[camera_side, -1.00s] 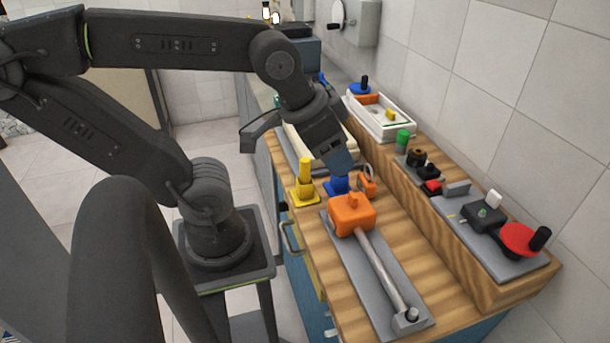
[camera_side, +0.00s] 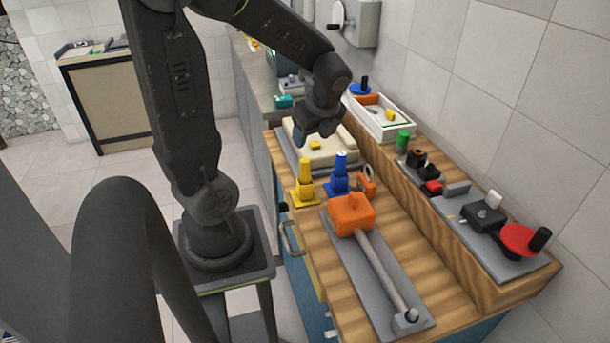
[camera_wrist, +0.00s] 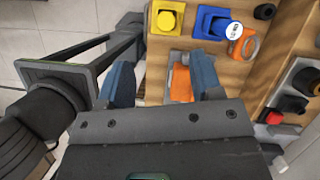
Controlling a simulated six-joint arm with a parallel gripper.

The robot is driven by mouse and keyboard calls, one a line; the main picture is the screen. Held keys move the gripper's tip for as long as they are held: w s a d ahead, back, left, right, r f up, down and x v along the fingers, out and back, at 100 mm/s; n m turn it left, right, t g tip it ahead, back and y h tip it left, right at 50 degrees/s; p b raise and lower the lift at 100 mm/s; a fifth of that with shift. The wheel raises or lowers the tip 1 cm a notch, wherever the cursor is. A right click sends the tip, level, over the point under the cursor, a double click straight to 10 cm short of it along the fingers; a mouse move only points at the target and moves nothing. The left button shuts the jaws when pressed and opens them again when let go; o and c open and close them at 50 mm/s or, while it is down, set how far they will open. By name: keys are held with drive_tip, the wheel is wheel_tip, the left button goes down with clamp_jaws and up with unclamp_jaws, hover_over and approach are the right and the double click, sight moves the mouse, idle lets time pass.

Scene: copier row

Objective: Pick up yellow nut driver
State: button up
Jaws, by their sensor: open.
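The yellow nut driver (camera_side: 305,172) stands upright in a yellow square holder (camera_side: 304,199) near the left edge of the wooden bench; in the wrist view the yellow driver (camera_wrist: 167,20) is seen from above at the top. A similar blue driver (camera_side: 340,167) stands in a blue holder to its right, and the blue driver also shows in the wrist view (camera_wrist: 232,30). My gripper (camera_side: 313,136) is in the air above and beyond the drivers. In the wrist view my gripper (camera_wrist: 161,65) has its blue fingers apart, with nothing held between them.
An orange block (camera_side: 352,214) with a grey rod on a grey plate lies nearer on the bench. An orange ring piece (camera_side: 367,183) is right of the blue driver. A cream panel (camera_side: 320,150) lies behind. A raised ledge with knobs and a white tray (camera_side: 381,122) runs along the right.

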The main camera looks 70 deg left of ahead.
sight(305, 161)
drive_tip(key=x, duration=0.8)
drive_tip(key=shift+w+x, duration=0.2)
drive_tip(key=shift+x, duration=1.15)
drive_tip(key=shift+w+x, duration=0.25)
drive_tip(key=shift+x, duration=1.15)
drive_tip(key=c, duration=1)
wheel_tip(305, 161, up, 10)
drive_tip(key=o, duration=0.4)
clamp_jaws()
